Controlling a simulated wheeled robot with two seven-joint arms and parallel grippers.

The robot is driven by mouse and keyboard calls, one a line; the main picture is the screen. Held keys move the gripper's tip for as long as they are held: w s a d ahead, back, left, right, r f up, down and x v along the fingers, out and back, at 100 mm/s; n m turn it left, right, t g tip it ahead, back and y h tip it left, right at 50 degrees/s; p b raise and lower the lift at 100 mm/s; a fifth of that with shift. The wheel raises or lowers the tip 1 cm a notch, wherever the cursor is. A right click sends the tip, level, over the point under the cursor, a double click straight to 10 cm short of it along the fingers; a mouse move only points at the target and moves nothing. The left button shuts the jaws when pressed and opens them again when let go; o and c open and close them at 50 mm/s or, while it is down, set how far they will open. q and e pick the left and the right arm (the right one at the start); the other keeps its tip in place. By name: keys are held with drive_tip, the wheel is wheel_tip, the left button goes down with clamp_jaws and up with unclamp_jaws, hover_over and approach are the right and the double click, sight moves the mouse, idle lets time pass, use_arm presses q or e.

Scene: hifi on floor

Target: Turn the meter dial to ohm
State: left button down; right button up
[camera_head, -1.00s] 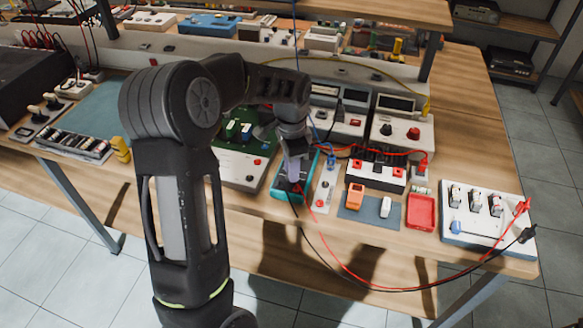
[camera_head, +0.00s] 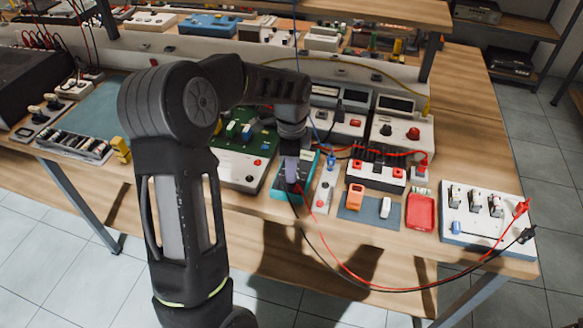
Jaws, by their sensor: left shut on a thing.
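The meter (camera_head: 308,166) is a small teal-edged box lying on the wooden bench, with a red and a black lead at its front end. My left arm reaches over it from the left. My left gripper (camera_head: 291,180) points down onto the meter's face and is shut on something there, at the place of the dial. The dial itself is hidden by the gripper, so its setting cannot be read. My right gripper is not in view.
A green circuit board unit (camera_head: 240,160) stands close left of the meter. A narrow white switch strip (camera_head: 326,185) is close on its right. Further right are a red tray (camera_head: 421,212) and a white switch board (camera_head: 487,220). Red and black leads hang over the bench's front edge.

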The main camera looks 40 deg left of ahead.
use_arm(q)
drive_tip(key=c, duration=1.2)
unclamp_jaws()
wheel_tip(320, 180, up, 8)
drive_tip(key=shift+f+b, duration=0.1)
drive_tip(key=shift+b, duration=0.25)
